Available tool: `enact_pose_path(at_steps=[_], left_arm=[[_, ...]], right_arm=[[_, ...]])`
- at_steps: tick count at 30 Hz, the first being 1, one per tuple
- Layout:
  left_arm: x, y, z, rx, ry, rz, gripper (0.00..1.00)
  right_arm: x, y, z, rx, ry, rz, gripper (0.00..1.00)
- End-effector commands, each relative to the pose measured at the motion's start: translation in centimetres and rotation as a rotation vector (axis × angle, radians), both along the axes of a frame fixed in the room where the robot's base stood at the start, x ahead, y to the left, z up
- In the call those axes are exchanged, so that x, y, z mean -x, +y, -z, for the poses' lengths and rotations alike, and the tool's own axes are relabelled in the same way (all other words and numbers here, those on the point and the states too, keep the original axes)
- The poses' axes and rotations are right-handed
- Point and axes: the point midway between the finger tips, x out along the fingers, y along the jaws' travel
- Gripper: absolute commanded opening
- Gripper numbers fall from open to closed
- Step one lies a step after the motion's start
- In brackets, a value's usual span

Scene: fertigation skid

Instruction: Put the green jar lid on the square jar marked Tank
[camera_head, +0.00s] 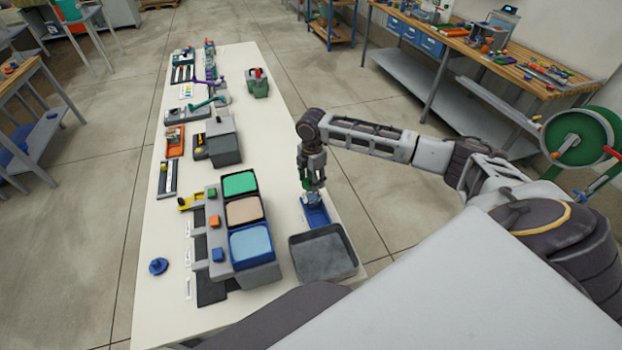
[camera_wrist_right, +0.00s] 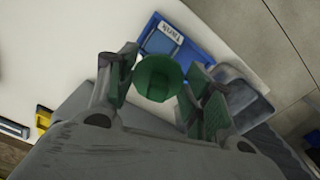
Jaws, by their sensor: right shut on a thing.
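My right gripper (camera_head: 313,187) is shut on the green jar lid (camera_wrist_right: 158,75), which is round and sits between its two fingers in the right wrist view. In the head view the gripper points down over the near right part of the white table, and the lid is hard to make out. Below is a blue holder (camera_head: 320,217) with a label reading Tank (camera_wrist_right: 170,33). A squarish blue shape, perhaps the square jar, (camera_wrist_right: 160,44) shows there, partly hidden by the lid. I cannot tell whether the lid touches it. My left gripper is not in view.
A grey tray (camera_head: 322,262) stands just nearer than the blue holder. A block with green, tan and blue panels (camera_head: 245,211) stands to the left. A blue knob-like part (camera_head: 158,266) lies near the table's left edge. White tabletop (camera_head: 275,140) is clear beyond the gripper.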

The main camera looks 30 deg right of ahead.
Motion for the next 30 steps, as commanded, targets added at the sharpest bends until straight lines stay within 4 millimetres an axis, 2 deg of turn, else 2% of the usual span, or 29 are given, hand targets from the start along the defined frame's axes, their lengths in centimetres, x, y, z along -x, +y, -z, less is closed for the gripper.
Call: enact_pose_path(at_steps=[30], left_arm=[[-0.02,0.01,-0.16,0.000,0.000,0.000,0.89]], right_arm=[[-0.68,-0.63,0.66,-0.002,-0.007,-0.806,0.35]])
